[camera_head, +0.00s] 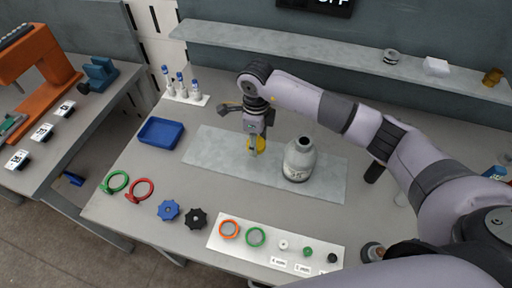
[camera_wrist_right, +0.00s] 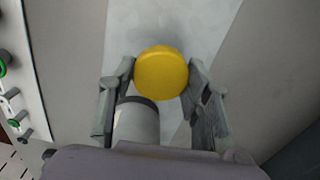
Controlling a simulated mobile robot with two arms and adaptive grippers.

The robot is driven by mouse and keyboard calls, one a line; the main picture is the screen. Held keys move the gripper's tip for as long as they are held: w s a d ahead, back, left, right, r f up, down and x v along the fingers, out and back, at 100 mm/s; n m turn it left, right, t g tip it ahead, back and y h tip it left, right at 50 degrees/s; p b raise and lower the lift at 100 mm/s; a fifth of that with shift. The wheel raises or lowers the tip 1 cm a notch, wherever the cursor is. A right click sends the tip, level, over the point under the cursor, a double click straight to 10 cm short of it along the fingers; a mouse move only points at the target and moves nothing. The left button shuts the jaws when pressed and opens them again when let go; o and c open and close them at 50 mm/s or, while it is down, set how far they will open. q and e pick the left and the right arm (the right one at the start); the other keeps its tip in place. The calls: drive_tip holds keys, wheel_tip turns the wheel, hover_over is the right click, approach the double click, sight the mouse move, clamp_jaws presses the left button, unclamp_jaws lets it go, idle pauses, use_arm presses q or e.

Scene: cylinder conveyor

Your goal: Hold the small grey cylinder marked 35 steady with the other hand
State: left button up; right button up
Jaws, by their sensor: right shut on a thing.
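The small grey cylinder (camera_head: 298,161) stands upright on the light grey mat in the head view, with a dark open neck and a mark on its front that looks like 35. It also shows in the right wrist view (camera_wrist_right: 136,124), partly hidden by my gripper. My right gripper (camera_head: 256,143) is to the left of the cylinder, apart from it, and points down. It is shut on a round yellow cap (camera_wrist_right: 161,72), held between its two fingers. My left gripper is in neither view.
The mat (camera_head: 210,150) lies mid-table. A blue tray (camera_head: 161,133) and a rack of small bottles (camera_head: 183,90) stand to its left. Clamp rings and knobs lie in front, near a white board (camera_head: 285,251) with rings. A shelf (camera_head: 300,49) runs along the back.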

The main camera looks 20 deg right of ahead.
wheel_tip(320, 180, down, 5)
drive_tip(key=shift+r+p, duration=0.1)
drive_tip(key=shift+p, duration=0.55)
drive_tip(key=shift+f, duration=0.3)
drive_tip(key=shift+f, duration=0.2)
drive_tip(key=o, duration=1.3)
